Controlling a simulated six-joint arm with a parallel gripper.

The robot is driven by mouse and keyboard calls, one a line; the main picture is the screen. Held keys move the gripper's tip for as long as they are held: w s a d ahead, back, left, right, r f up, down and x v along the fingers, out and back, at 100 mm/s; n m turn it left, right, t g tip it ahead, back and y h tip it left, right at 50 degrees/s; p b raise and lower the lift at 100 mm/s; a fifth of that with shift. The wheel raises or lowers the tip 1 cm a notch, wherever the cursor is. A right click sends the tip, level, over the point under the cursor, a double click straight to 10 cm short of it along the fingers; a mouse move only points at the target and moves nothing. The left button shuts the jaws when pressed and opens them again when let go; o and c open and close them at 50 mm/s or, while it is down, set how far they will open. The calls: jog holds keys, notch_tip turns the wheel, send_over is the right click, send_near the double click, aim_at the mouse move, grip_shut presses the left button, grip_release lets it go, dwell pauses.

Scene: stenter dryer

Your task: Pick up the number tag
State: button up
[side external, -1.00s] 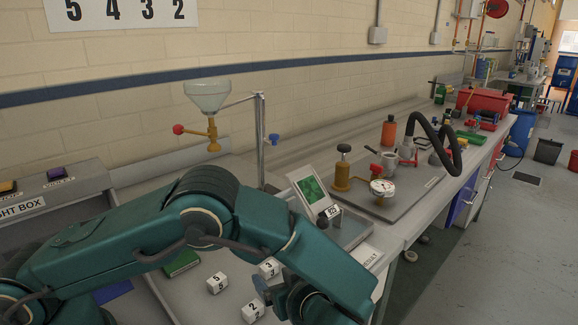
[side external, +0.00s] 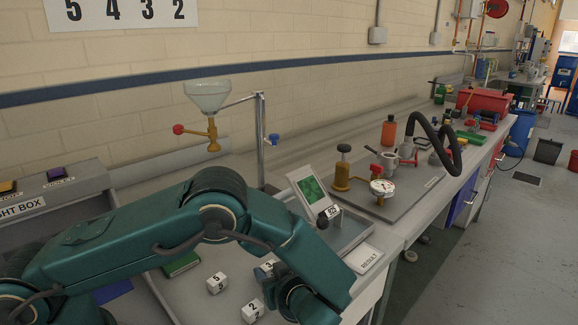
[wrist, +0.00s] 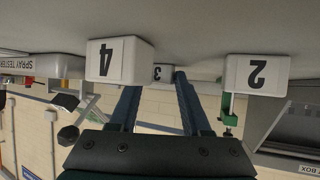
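Several white number tags shaped like small blocks stand on the grey bench. In the side view I see tag 5 (side external: 217,284), tag 2 (side external: 253,310) and tag 3 (side external: 270,264), which my gripper (side external: 265,275) partly covers. The wrist view is upside down. There tag 3 (wrist: 158,73) shows beyond and between the fingers of my gripper (wrist: 157,85), tag 4 (wrist: 112,62) is at left and tag 2 (wrist: 256,74) at right. My fingers are apart, with nothing held between them. I cannot tell whether they touch tag 3.
A light box (side external: 35,207) is at left, and a green block (side external: 181,263) lies behind tag 5. A funnel on a stand (side external: 208,97) rises behind. A tilted green screen (side external: 311,189) and a result plate (side external: 364,258) are at right. The tags stand close together.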

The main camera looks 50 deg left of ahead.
jog(key=shift+r, duration=0.1)
grip_shut()
jog(key=shift+r, duration=0.5)
notch_tip(320, 180, up, 3)
jog(key=shift+f, duration=0.15)
jog(key=s+a+r, duration=0.5)
jog(key=a+r, duration=0.2)
jog(key=a, duration=0.3)
jog(key=d+r+m+t+h, duration=0.5)
jog(key=d+r+m+t, duration=0.15)
jog(key=d+r, duration=0.2)
jog(key=s+a+f+n+g+y, duration=0.3)
jog(key=a+f+n+g+y, duration=0.2)
jog(key=a+f+n+g, duration=0.4)
jog(key=shift+m+t, duration=0.85)
jog(key=w+d+f, duration=0.1)
jog(key=d+f, duration=0.1)
jog(key=d, duration=0.1)
jog(key=w+d+f, duration=0.2)
jog(key=d, duration=0.1)
jog(key=w+d+f, duration=0.2)
jog(key=d, duration=0.1)
jog(key=shift+w+d, duration=0.1)
jog(key=shift+w, duration=0.05)
jog(key=shift+f, duration=2.05)
